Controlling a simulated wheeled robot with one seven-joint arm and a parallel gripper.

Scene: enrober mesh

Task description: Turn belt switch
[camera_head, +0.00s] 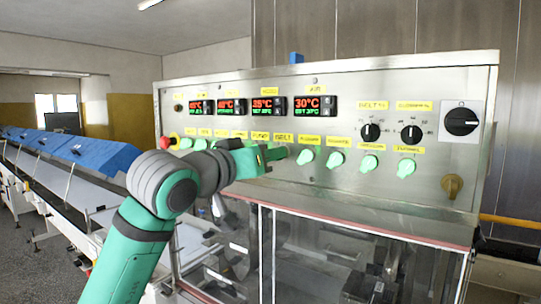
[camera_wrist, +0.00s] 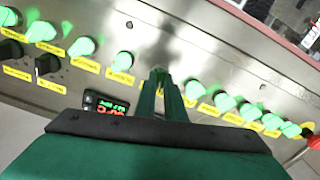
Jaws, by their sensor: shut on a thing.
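The control panel (camera_head: 400,85) carries a row of green-lit switches under yellow labels. My gripper (camera_head: 277,154) reaches in from the left, with its fingertips at the panel just below the label reading BELT (camera_head: 284,138). The belt switch is mostly hidden behind the fingers in the head view. In the wrist view, the gripper's fingers (camera_wrist: 160,76) are close together around the belt switch (camera_wrist: 158,71), with little of it showing. I cannot tell which way the switch is turned.
Green switches (camera_head: 306,157) stand close to the right of my gripper. Black knobs (camera_head: 371,132), a large black rotary switch (camera_head: 461,121) and temperature displays (camera_head: 268,106) are above. A red button (camera_head: 165,142) is at the left. A clear cover (camera_head: 330,250) lies below.

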